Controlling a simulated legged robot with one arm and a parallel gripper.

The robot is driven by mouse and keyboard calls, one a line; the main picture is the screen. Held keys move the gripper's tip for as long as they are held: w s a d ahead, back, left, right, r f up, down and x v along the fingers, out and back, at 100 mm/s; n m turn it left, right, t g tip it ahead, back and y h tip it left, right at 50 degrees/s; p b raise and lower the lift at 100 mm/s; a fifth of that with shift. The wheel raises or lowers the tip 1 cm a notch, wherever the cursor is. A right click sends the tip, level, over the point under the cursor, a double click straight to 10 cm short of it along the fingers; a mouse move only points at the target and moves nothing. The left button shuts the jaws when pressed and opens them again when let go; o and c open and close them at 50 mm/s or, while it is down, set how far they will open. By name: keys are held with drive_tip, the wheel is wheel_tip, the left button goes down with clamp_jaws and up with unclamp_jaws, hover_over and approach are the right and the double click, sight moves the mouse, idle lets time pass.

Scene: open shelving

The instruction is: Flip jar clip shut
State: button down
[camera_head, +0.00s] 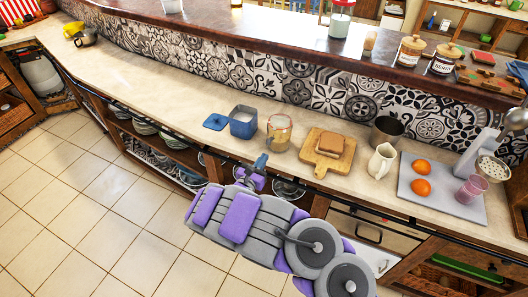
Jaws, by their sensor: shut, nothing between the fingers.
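A clear glass jar (279,133) with tan contents stands upright on the pale countertop, near its front edge. Its clip is too small to make out, so I cannot tell whether it is open or shut. My gripper (261,161) is at the end of my purple and grey arm, just in front of and below the jar in the picture. It looks shut and empty. I cannot tell whether its tip touches the jar.
A blue container (243,123) stands left of the jar, its blue lid (215,122) beside it. A wooden board (310,152) with bread (331,143), a cream jug (381,161) and a metal pot (386,130) are to the right.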

drive_tip(key=s+a+f+p, duration=0.2)
drive_tip(key=s+a+f, duration=0.1)
drive_tip(key=s, duration=0.5)
drive_tip(key=shift+s+a+f, duration=0.15)
drive_tip(key=shift+a+f, duration=0.15)
drive_tip(key=shift+f, duration=0.05)
drive_tip(key=shift+d, duration=0.1)
drive_tip(key=f+t+h, duration=0.1)
drive_tip(key=t, duration=0.1)
drive_tip(key=f+t, duration=0.2)
drive_tip(key=shift+w+h+b, duration=0.3)
drive_tip(key=shift+w+h, duration=0.1)
drive_tip(key=shift+r, duration=0.1)
